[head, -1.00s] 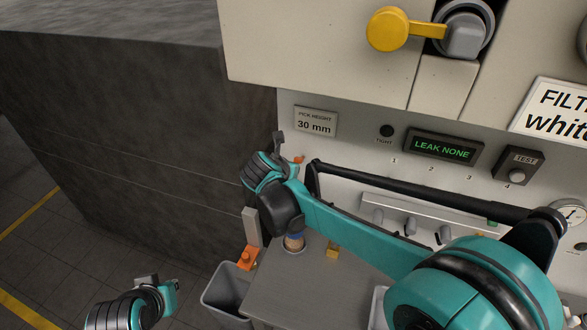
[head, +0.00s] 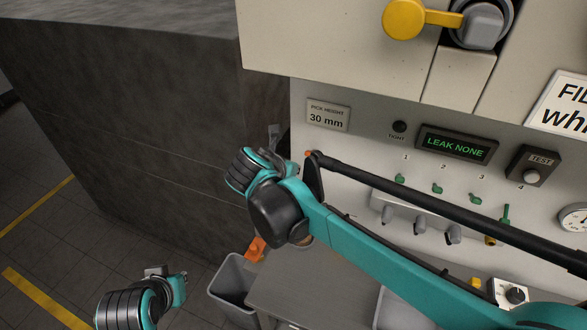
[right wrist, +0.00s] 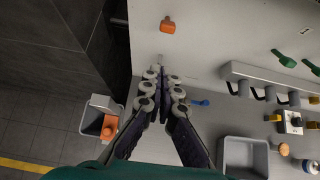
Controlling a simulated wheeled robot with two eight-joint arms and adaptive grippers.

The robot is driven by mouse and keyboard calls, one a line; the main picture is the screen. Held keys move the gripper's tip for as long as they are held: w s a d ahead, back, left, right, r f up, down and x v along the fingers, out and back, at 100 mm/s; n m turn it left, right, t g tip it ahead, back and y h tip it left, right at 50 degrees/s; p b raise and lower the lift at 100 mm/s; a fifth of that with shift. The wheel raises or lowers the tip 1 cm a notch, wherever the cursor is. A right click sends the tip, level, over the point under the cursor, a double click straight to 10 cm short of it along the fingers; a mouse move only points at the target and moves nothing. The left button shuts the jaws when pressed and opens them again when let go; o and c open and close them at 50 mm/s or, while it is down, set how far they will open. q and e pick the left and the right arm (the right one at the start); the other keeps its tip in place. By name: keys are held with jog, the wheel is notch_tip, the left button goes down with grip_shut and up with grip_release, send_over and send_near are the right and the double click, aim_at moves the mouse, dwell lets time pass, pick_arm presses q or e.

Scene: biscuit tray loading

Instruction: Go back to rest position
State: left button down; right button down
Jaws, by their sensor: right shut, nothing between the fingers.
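My right arm reaches across the head view from the lower right, its wrist at the left end in front of the machine. My right gripper is mostly hidden behind that wrist there. In the right wrist view the right gripper (right wrist: 163,82) is shut and empty, its fingers close together in front of the pale machine panel (right wrist: 210,40). My left gripper (head: 170,283) is low at the left of the head view, over the floor. Its fingers are too small and turned to tell whether they are apart.
A grey bin (head: 229,283) stands beside the grey worktop (head: 290,290), with an orange item (head: 256,248) near it. A grey tray (right wrist: 246,150) lies right of my right gripper. Several green handles (head: 437,188) stick out of the panel. Dark block (head: 130,120) at left.

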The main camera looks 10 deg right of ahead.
jog(key=s+d+f+m+y+b, duration=0.2)
jog(key=s+f+m+b, duration=0.6)
jog(key=f+m, duration=0.5)
jog(key=s+d+f+m+g+y+b, duration=0.1)
jog(key=s+d+f+m+y+b, duration=0.2)
jog(key=s+f+m+b, duration=0.6)
notch_tip(320, 180, down, 5)
jog(key=s+d+m, duration=0.1)
jog(key=m, duration=0.6)
jog(key=shift+s, duration=0.4)
